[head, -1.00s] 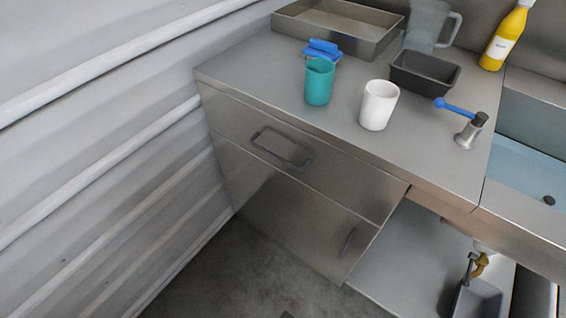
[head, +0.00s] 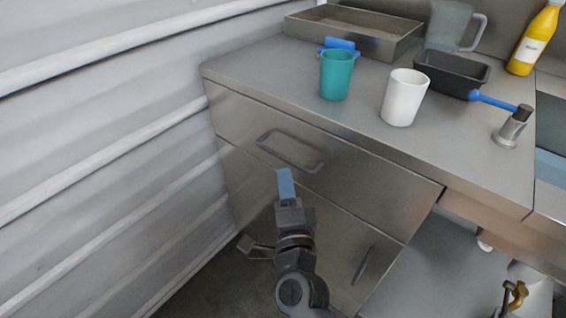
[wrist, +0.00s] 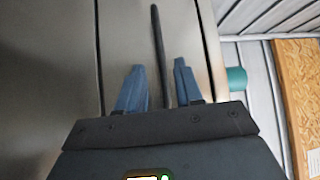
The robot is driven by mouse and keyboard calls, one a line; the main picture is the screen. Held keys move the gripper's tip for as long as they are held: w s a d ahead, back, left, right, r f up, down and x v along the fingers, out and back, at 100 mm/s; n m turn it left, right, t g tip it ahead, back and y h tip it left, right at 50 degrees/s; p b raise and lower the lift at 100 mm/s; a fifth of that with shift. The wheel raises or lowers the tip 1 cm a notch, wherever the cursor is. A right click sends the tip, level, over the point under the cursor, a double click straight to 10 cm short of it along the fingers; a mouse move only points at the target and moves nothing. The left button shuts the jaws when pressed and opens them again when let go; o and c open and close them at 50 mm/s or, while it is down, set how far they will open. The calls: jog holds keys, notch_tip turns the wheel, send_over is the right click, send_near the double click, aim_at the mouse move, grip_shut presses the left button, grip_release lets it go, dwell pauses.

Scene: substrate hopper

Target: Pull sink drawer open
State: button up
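The sink drawer (head: 350,180) is the upper steel front of the counter cabinet, and it sits closed, flush below the worktop. Its grey bar handle (head: 291,150) runs along the upper part of the front. My gripper (head: 285,175) is in front of the drawer, with its blue fingers just below the handle in the head view. In the wrist view, my gripper (wrist: 158,68) is open, with a blue finger on each side of the dark handle (wrist: 158,40). The fingers appear apart from the handle. How deep they reach around it I cannot tell.
A teal cup (head: 336,75), a white cup (head: 404,98), a dark tray (head: 452,78) and a metal tray (head: 350,35) stand on the worktop. A lower cabinet front has its own handle (head: 363,265). A corrugated wall (head: 100,150) is close on the left.

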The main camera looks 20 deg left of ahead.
aim_at(282, 156)
jog(key=shift+b+x, duration=0.6)
jog(key=shift+x, duration=3.4)
jog(key=shift+s, duration=0.1)
grip_shut()
